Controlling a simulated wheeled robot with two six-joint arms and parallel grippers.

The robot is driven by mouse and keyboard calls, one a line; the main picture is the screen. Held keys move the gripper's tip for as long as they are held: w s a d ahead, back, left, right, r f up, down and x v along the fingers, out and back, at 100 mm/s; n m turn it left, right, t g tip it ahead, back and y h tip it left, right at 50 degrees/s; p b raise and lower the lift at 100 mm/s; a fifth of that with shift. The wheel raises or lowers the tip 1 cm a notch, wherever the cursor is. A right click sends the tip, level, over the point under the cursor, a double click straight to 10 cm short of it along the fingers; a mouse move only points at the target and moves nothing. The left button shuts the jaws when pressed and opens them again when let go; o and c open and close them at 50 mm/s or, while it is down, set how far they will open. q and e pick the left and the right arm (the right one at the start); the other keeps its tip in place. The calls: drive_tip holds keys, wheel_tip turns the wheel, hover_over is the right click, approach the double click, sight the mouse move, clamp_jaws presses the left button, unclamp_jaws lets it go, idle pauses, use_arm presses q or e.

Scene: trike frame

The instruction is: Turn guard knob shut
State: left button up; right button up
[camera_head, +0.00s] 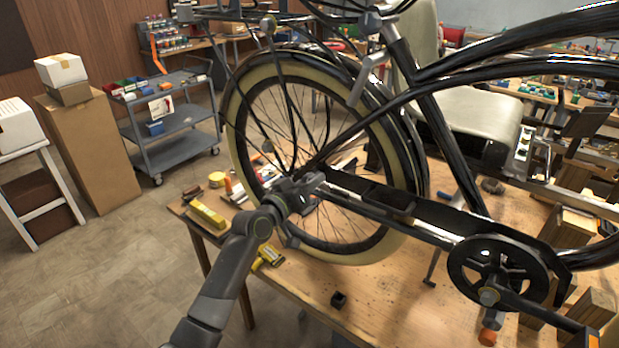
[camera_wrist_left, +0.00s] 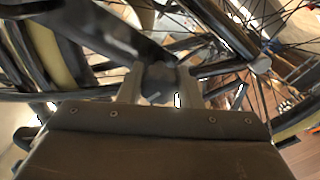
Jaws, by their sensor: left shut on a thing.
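The black trike frame (camera_head: 432,125) stands over the wooden workbench, with its cream-tyred wheel (camera_head: 390,150) on the left. The long dark chain guard (camera_head: 425,208) runs from near the wheel hub to the chainring (camera_head: 497,272). My left gripper (camera_head: 312,183) is at the hub end of the guard. In the left wrist view, its two fingers (camera_wrist_left: 158,84) are shut on a small dark knob (camera_wrist_left: 158,76), which I take to be the guard knob. In the head view the knob is hidden by the gripper. My right gripper is not in view.
Spokes and tyre stand close around the left gripper. A grey cart (camera_head: 172,125) and cardboard boxes (camera_head: 100,150) stand behind left.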

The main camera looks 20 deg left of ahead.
use_arm(q)
drive_tip(key=shift+n+p, duration=0.55)
drive_tip(key=shift+n, duration=0.75)
drive_tip(key=o, duration=1)
drive_tip(key=shift+c, duration=0.2)
drive_tip(key=b+v, duration=0.3)
drive_tip(key=v, duration=1.4)
drive_tip(key=shift+s, duration=0.2)
